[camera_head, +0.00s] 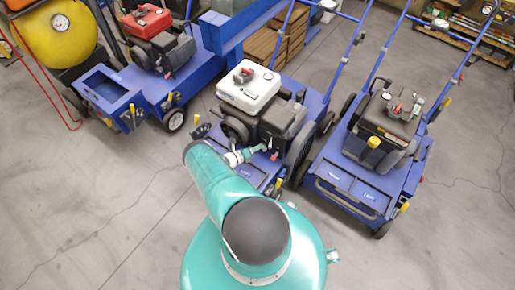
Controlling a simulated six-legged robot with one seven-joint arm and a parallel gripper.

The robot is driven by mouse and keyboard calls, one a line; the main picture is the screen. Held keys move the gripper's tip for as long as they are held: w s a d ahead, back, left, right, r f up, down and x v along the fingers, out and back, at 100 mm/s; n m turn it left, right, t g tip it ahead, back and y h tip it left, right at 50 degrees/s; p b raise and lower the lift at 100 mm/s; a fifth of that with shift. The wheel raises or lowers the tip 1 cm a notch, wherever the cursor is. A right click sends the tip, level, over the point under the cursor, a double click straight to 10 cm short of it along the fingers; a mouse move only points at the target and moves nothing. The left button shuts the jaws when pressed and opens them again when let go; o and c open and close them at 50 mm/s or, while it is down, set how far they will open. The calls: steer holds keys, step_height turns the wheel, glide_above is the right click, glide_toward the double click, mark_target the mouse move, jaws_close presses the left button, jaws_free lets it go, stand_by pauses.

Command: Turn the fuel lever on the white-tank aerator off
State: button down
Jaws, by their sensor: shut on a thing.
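The white-tank aerator, with its white fuel tank (250,88) on a black engine (283,120) and blue deck, stands in the middle of the row. My arm reaches up from the bottom of the picture to the near side of this engine. My gripper (262,148) is low on the engine's front, shut on the fuel lever. The lever is too small and too covered by the jaws to tell its position. A small red part (274,156) shows just right of the jaws.
A red-tank aerator (147,22) stands to the left and a black-tank aerator (393,112) close on the right. A yellow round tank (62,32) with a red hose is at the far left. Wooden boxes (266,45) and a shelf (470,32) stand behind. The near floor is clear.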

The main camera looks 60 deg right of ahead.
steer(key=shift+w+n, duration=0.1)
steer(key=shift+n, duration=0.2)
steer(key=c, duration=1.5)
jaws_free()
steer(key=shift+o, duration=0.2)
steer(key=v, duration=1.3)
steer(key=shift+w+a, duration=0.25)
steer(key=shift+a, duration=0.1)
